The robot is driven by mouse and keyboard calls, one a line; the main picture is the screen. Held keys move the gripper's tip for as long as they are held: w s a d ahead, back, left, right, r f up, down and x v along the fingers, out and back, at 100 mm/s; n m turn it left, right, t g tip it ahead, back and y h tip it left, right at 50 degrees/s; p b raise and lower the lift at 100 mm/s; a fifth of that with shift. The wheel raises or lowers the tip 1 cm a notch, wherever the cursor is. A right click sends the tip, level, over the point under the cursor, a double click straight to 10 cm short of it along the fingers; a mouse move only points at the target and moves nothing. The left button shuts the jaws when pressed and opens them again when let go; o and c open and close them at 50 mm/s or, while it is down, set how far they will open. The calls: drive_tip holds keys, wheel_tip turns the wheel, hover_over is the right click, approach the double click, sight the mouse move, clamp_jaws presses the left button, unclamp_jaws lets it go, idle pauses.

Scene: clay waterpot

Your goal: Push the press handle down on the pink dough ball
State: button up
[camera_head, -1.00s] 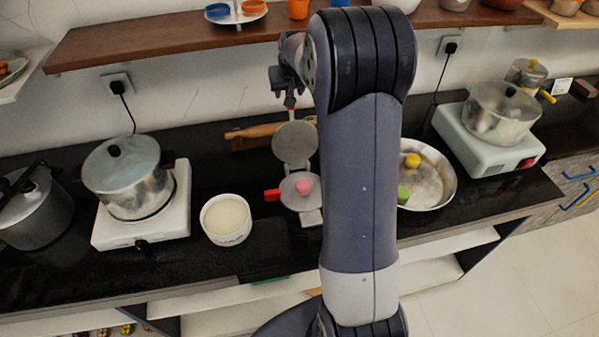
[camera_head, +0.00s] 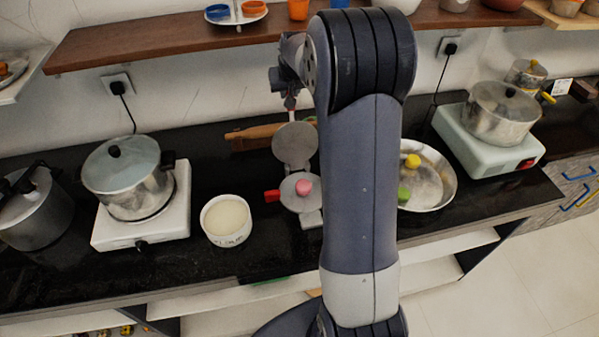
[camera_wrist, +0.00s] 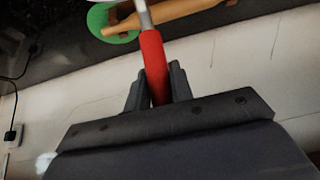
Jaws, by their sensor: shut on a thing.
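The metal press stands open in the head view. Its round upper plate (camera_head: 295,146) is raised behind the lower plate (camera_head: 290,199). The pink dough ball (camera_head: 304,187) sits on the lower plate. A short red grip (camera_head: 272,196) sticks out to the left of the lower plate. My gripper (camera_head: 290,88) is above and behind the upper plate, partly hidden by my arm. In the wrist view my gripper (camera_wrist: 158,90) is shut on the red press handle (camera_wrist: 153,55), which joins a metal rod. The dough ball is not in the wrist view.
A rolling pin (camera_head: 255,131) lies behind the press. A white bowl (camera_head: 227,219) stands to its left, and a pot (camera_head: 130,180) on a stove is farther left. A pan (camera_head: 436,185) with yellow and green balls is on the right. A wooden shelf (camera_head: 180,38) runs above.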

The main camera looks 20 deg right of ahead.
drive_tip(key=shift+s+a+r+b, duration=0.1)
drive_tip(key=shift+s+r, duration=0.1)
drive_tip(key=shift+s, duration=0.35)
drive_tip(key=shift+s+a+r+b, duration=0.15)
drive_tip(key=shift+s, duration=0.45)
drive_tip(key=shift+s+a+r+b, duration=0.1)
drive_tip(key=shift+s+r, duration=0.1)
drive_tip(key=shift+s, duration=0.35)
drive_tip(key=shift+s+a+r+b, duration=0.15)
drive_tip(key=shift+s+a+b, duration=0.1)
drive_tip(key=shift+s, duration=0.65)
drive_tip(key=shift+s+a+r+b, duration=0.15)
drive_tip(key=shift+s+b, duration=0.1)
drive_tip(key=shift+s, duration=0.6)
drive_tip(key=shift+s+a+b, duration=0.15)
drive_tip(key=shift+s+b, duration=0.15)
drive_tip(key=shift+s, duration=0.6)
drive_tip(key=shift+s+a+b, duration=0.15)
drive_tip(key=shift+s+b, duration=0.1)
drive_tip(key=shift+s, duration=0.7)
